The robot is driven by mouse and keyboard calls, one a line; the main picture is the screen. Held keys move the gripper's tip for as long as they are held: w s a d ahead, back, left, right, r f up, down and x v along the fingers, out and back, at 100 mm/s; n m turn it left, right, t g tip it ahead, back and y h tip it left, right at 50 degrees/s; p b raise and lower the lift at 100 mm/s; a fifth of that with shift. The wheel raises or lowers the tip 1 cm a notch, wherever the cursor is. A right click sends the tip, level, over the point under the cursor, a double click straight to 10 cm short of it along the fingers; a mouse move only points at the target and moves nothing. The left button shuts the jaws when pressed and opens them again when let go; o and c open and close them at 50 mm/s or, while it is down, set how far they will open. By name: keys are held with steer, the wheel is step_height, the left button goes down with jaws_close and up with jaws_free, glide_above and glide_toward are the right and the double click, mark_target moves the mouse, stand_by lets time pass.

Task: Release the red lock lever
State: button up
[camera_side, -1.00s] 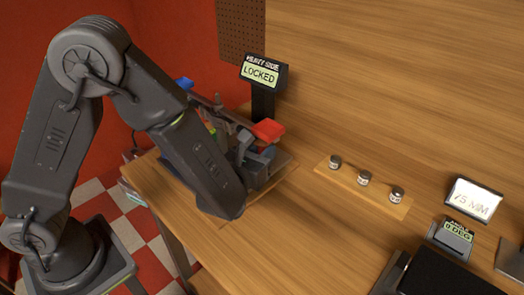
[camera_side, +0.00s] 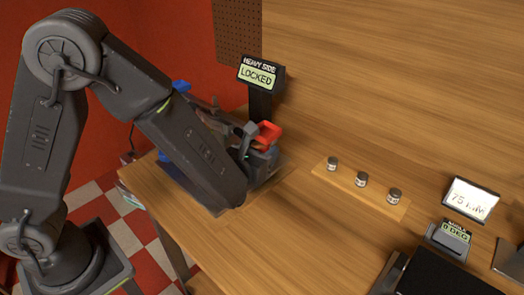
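The red lock lever (camera_side: 269,132) stands out at the right end of the rotor fixture (camera_side: 262,165), near the sign post. The sign (camera_side: 260,73) above it reads "HEAVY SIDE LOCKED". My gripper (camera_side: 250,133) is close to the left side of the red lever, partly hidden behind my own arm. A grey finger shows beside the lever; I cannot tell whether it touches.
A wooden strip (camera_side: 341,184) with 3 small metal weights lies to the right. Displays reading "75 MM" (camera_side: 470,198) and "0 DEG" (camera_side: 456,234) stand at the far right, by a black panel (camera_side: 440,278). The table between is clear.

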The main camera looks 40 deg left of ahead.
steer(key=shift+o, duration=0.6)
steer(key=shift+s+d, duration=0.1)
steer(key=shift+s, duration=0.2)
steer(key=v, duration=1.3)
steer(key=shift+s, duration=0.1)
